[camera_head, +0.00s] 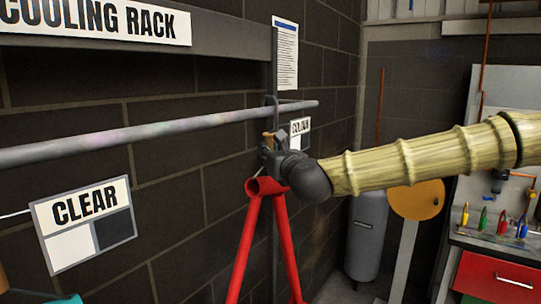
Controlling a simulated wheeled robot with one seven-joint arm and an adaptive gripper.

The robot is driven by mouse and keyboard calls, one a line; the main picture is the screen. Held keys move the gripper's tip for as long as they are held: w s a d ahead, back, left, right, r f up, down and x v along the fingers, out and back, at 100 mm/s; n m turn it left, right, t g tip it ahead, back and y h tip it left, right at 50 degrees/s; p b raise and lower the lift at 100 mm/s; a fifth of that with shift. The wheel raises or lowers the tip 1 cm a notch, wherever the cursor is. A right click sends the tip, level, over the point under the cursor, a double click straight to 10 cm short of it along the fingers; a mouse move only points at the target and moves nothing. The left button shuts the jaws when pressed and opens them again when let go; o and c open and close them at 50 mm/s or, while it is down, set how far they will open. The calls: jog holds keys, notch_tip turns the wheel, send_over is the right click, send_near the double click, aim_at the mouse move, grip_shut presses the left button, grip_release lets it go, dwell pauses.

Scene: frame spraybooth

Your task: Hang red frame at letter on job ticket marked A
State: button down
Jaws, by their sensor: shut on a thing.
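The red frame (249,240) has thick red tubes that meet near an open tube end and run down out of the picture. My gripper (270,150) is at its top, beside the far end of the grey rail (150,131). The gripper is shut, and the frame is right below it; the exact grip point is hidden by the dark wrist. A small orange-brown piece shows at the fingers. I cannot tell whether the frame touches the rail. No letter A is readable; a printed sheet (285,52) on the post has text too small to read.
A COOLING RACK sign (95,20) is on the upper beam. A CLEAR sign (85,224) and a partly covered COLOUR sign (300,128) are below the rail. A grey cylinder (366,235), an orange disc (417,199) and a bench with a red drawer (497,278) stand at right.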

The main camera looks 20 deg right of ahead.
jog(key=shift+f+b, duration=0.55)
jog(key=shift+b, duration=0.2)
jog(key=shift+f, duration=0.1)
jog(key=c, duration=1.3)
grip_release()
jog(key=shift+s+a, duration=0.1)
jog(key=shift+s, duration=0.05)
jog(key=shift+f, duration=0.1)
